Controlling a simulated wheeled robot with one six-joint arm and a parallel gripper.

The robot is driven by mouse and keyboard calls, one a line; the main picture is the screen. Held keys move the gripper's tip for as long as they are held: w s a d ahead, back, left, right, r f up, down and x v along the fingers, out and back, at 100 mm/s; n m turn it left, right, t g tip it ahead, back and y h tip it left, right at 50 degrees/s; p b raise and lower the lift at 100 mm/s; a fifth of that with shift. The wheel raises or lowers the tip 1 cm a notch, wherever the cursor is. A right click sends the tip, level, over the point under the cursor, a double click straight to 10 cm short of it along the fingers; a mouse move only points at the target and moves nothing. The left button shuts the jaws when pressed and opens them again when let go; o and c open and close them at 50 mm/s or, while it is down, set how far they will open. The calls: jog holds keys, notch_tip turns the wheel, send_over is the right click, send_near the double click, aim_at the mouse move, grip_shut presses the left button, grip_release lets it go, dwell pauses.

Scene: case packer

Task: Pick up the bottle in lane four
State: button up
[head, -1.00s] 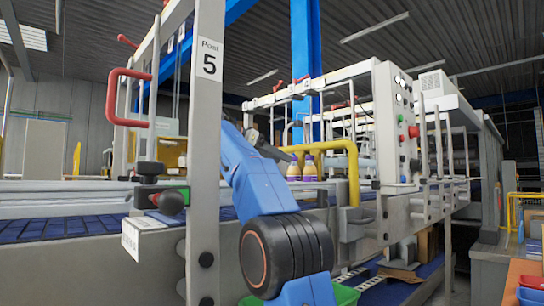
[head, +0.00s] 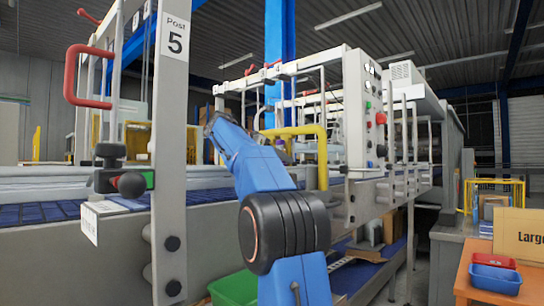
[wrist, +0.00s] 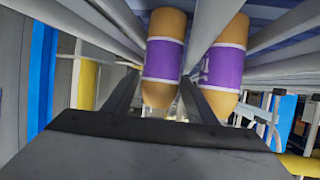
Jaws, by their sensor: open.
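In the wrist view two bottles with orange bodies and purple labels stand side by side among pale metal rails. The left bottle (wrist: 163,60) shows in the gap between the dark fingers of my gripper (wrist: 158,92); I cannot tell how far it is from them. The right bottle (wrist: 224,65) is beyond the right finger. My gripper is open, with nothing seen gripped. In the head view my gripper (head: 214,124) is raised in front of the packer, and my arm hides most of the bottles. No lane number is readable beside the bottles.
A post marked 5 (head: 173,60) stands left of my arm, with a red handle (head: 80,80). A yellow rail (head: 320,150) runs just right of my arm. A green bin (head: 234,288) is low down. A red tray (head: 493,261) and blue tray (head: 495,280) are at right.

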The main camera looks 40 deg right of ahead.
jog(key=shift+s+d+f, duration=0.1)
jog(key=shift+d, duration=0.25)
jog(key=c, duration=1)
jog(key=shift+c, duration=0.2)
jog(key=shift+a, duration=0.1)
